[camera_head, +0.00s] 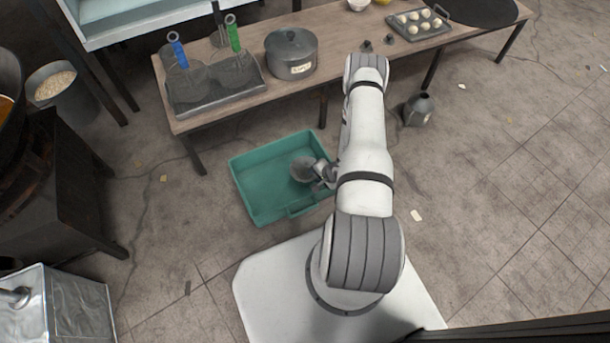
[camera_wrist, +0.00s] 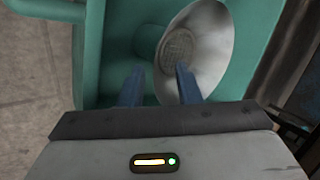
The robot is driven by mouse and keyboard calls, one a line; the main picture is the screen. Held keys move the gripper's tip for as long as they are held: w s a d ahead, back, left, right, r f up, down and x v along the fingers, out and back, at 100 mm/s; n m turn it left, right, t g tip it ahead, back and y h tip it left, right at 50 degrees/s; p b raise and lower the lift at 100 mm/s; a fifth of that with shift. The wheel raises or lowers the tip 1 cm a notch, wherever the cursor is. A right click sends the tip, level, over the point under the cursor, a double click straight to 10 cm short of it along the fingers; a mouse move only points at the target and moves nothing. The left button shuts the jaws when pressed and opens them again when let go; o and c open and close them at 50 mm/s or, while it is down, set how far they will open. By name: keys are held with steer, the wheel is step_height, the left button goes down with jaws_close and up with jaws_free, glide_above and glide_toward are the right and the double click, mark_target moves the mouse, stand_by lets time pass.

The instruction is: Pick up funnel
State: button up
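The funnel (camera_head: 302,169) is a grey metal cone in the teal tray (camera_head: 262,207) on the floor. In the wrist view the funnel (camera_wrist: 212,45) shows its wide mouth, with a mesh-like disc at its bottom. My gripper (camera_head: 322,178) is at the right side of the funnel, over the tray. In the wrist view my gripper (camera_wrist: 159,72) has its two blue-grey fingers apart. The right fingertip overlaps the funnel's mouth, and the left one is in front of teal surface. I cannot tell whether a finger touches the funnel.
A wooden table (camera_head: 350,22) stands behind the tray, with a lidded pot (camera_head: 291,53), a tray of strainers (camera_head: 213,92) and a tray of pale balls (camera_head: 419,23). A grey jug (camera_head: 419,109) stands on the floor. The floor at right is mostly clear.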

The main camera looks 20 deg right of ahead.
steer(key=shift+c, duration=0.5)
jaws_close()
